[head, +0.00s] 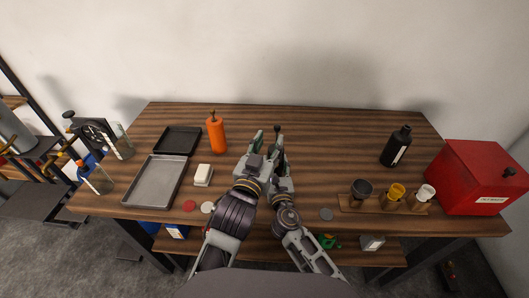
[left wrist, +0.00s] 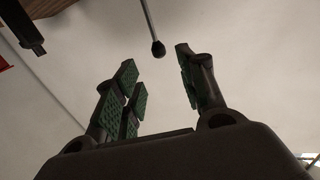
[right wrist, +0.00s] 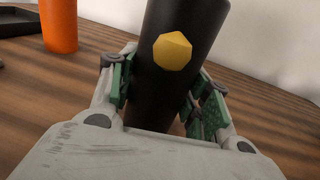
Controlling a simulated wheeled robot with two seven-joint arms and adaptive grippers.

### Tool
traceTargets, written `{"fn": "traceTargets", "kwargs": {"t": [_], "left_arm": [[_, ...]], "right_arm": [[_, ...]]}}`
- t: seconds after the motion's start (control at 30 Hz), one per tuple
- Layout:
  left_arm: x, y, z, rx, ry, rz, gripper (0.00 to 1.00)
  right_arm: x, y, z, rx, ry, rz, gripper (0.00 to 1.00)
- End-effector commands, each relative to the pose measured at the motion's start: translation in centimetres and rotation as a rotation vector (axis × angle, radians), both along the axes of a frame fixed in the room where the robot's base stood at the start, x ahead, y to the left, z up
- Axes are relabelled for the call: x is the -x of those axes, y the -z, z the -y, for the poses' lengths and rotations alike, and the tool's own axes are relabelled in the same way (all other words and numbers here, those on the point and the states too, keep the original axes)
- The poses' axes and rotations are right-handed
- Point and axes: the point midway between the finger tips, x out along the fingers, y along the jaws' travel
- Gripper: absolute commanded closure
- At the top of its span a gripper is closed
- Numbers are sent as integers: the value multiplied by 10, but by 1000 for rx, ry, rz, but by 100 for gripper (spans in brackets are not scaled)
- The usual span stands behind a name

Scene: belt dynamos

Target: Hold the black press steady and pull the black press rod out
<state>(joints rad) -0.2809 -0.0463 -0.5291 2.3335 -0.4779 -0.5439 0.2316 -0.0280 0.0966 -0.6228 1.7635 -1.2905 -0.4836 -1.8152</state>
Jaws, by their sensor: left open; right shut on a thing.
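The black press (right wrist: 165,85) is a dark upright cylinder with a yellow six-sided badge in the right wrist view. My right gripper (right wrist: 160,95) is shut around its sides; it also shows in the head view (head: 284,166). My arms mostly hide the press body in the head view. The black press rod (left wrist: 149,20) is thin and grey, with a round black knob that also shows in the head view (head: 277,128). My left gripper (head: 267,140) is open. In the left wrist view its fingers (left wrist: 155,72) stand either side of the knob's line, with the knob near the fingertips, apparently untouched.
An orange press (head: 216,135) stands to the left, near a white block (head: 203,175), a black tray (head: 178,140) and a grey tray (head: 155,181). A black bottle (head: 396,147), a rack of cups (head: 350,204) and a red box (head: 478,178) are at right.

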Motion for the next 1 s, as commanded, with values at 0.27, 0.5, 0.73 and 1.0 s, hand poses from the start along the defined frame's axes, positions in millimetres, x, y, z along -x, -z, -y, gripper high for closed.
{"fn": "traceTargets", "kwargs": {"t": [0.27, 0.5, 0.73, 1.0], "left_arm": [[20, 0, -5, -1, 0, 0, 60], [29, 0, -8, -1, 0, 1, 60], [30, 0, -8, -1, 0, 1, 60], [30, 0, -8, -1, 0, 1, 60]], "right_arm": [[1, 3, 0, 1, 0, -6, 97], [1, 3, 0, 1, 0, -5, 97], [1, 3, 0, 1, 0, -5, 97], [1, 3, 0, 1, 0, -5, 47]]}}
